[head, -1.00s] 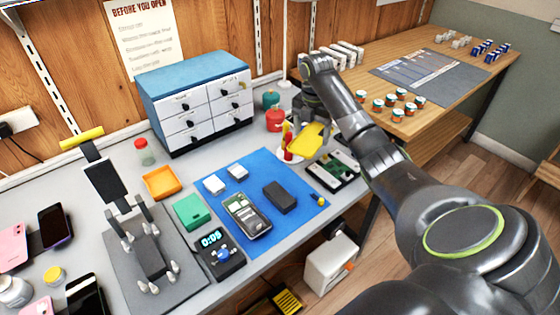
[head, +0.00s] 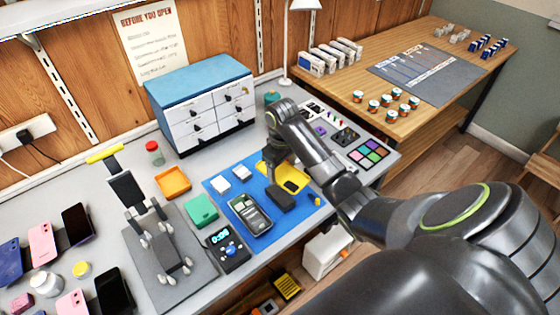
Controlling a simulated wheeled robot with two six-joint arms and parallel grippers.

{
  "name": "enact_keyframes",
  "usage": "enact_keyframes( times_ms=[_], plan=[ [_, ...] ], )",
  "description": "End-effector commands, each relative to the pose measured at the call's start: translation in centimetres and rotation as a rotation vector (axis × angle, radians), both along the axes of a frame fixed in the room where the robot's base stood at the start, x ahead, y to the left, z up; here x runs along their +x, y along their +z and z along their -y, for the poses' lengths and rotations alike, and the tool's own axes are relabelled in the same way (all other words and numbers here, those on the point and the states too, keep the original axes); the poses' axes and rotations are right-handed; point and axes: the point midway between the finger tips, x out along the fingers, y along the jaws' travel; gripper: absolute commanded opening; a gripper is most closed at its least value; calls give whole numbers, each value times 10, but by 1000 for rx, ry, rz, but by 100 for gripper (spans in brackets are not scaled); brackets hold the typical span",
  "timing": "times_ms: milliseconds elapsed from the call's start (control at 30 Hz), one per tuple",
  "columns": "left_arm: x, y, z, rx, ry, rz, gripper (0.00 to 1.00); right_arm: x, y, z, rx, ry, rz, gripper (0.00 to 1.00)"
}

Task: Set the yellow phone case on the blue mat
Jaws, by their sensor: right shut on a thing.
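The yellow phone case (head: 296,178) is at the far right part of the blue mat (head: 250,184), partly hidden by my right arm. My right gripper (head: 277,172) is shut on the case at its left end. The case looks flat and low over the mat; I cannot tell whether it touches. My left gripper is not in view.
A dark block (head: 280,197) lies right beside the case. The mat also carries a grey device (head: 250,214), two small white boxes and a small yellow-and-dark item (head: 315,200). A drawer cabinet (head: 203,112) stands behind. Parts trays lie to the right.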

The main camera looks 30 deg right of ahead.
Motion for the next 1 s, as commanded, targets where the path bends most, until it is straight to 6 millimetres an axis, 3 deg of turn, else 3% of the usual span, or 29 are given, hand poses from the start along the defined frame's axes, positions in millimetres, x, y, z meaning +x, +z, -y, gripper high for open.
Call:
enact_keyframes(
  times_ms=[133, 367, 1000],
  plan=[
    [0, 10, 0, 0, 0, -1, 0, -4, 3, -9, 4, -121, 3, 49],
    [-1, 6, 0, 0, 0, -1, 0, -6, -2, -12, 4, -170, 5, 49],
    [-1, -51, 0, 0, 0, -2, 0, -5, -48, -11, 5, -166, 5, 49]
  ],
)
